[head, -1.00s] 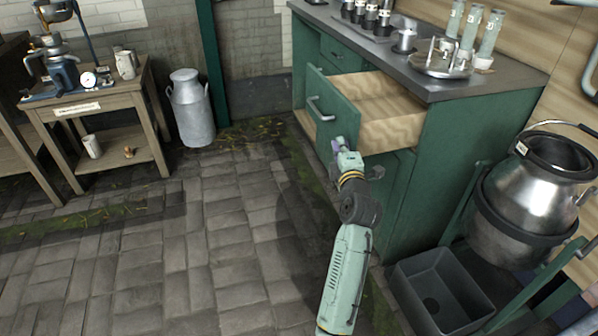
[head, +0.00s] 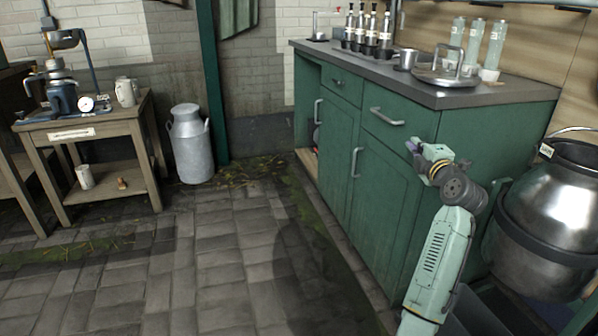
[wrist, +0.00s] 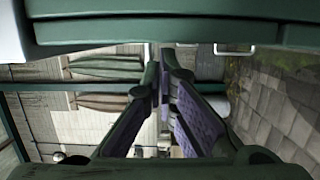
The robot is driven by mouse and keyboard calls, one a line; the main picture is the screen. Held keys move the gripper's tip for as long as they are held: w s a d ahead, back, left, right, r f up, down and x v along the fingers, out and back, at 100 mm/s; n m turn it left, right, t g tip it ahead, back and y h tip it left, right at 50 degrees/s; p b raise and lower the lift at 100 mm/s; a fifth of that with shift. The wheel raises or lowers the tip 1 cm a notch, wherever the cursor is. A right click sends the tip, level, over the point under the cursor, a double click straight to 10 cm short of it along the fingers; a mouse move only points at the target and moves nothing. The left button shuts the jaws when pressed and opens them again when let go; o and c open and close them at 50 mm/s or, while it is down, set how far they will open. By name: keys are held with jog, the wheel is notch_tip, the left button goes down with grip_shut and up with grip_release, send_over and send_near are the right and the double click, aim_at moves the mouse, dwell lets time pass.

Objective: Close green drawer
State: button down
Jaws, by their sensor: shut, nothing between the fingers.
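The green drawer (head: 393,117) sits flush in the green cabinet under the grey countertop, its front in line with the cabinet face. Its metal bar handle (head: 387,117) is in plain view. My gripper (head: 411,146) is just in front of the cabinet, at the lower right of the drawer front. Whether it touches the front cannot be told. In the wrist view, the two purple-padded fingers (wrist: 162,80) are together with nothing between them, and a green panel (wrist: 160,32) fills the top of the picture.
The countertop (head: 440,92) carries bottles, a metal cup and a round metal lid (head: 445,76). A steel churn (head: 550,225) stands close to the right of my arm. A milk can (head: 190,145) and a wooden table (head: 90,135) stand at the left. The floor between is clear.

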jog(key=shift+w+d, duration=0.15)
jog(key=shift+d, duration=0.15)
jog(key=shift+d, duration=0.1)
dwell(0.3)
